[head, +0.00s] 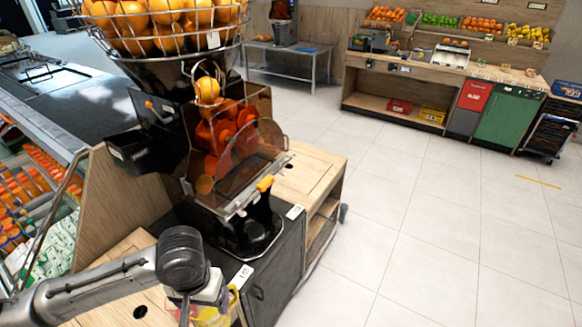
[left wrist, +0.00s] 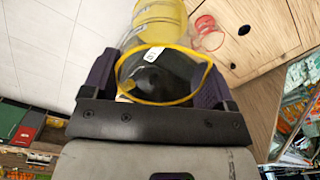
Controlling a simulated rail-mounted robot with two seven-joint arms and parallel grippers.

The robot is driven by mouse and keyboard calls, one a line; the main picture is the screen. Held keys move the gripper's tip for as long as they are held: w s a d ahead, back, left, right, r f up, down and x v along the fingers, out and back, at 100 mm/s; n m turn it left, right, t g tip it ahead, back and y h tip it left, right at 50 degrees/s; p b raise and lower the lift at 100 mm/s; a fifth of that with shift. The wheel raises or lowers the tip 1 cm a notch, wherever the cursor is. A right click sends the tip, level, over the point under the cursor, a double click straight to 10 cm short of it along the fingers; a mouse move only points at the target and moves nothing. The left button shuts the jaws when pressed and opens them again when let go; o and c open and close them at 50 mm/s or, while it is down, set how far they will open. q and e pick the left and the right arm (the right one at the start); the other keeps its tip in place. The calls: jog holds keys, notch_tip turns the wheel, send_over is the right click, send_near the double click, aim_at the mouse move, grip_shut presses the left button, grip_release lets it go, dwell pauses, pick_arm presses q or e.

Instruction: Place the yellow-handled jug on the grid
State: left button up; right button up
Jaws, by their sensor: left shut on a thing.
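My left gripper (head: 196,300) is at the bottom of the head view, in front of the juicer and low beside its cabinet. It is shut on the clear jug with yellow parts (head: 215,318), which is mostly cut off there. In the left wrist view the jug's yellow rim (left wrist: 160,101) lies between the two dark fingers (left wrist: 155,85), with a white label inside. The black grid area (head: 248,243) is at the juicer's foot, under the orange tap, with no jug on it. My right gripper is not in view.
The juicer (head: 225,140) stands on a dark cabinet (head: 275,265), with a wire basket of oranges (head: 165,30) on top. A red-rimmed container (left wrist: 208,33) is close to the held jug in the wrist view. Open tiled floor (head: 430,230) lies to the right.

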pick_arm(q)
jog(key=w+r, duration=0.1)
jog(key=r, duration=0.1)
jog(key=w+r, duration=0.1)
jog(key=r, duration=0.2)
jog(key=w+r, duration=0.1)
jog(key=r, duration=0.1)
jog(key=shift+d+r, duration=0.25)
jog(key=shift+d, duration=0.05)
jog(key=s+r+p, duration=0.4)
jog(key=r+p, duration=0.6)
jog(key=p, duration=0.2)
jog(key=s+r+p, duration=0.5)
jog(key=r+p, duration=0.6)
jog(key=p, duration=0.2)
jog(key=shift+r+p, duration=0.2)
jog(key=shift+p, duration=0.1)
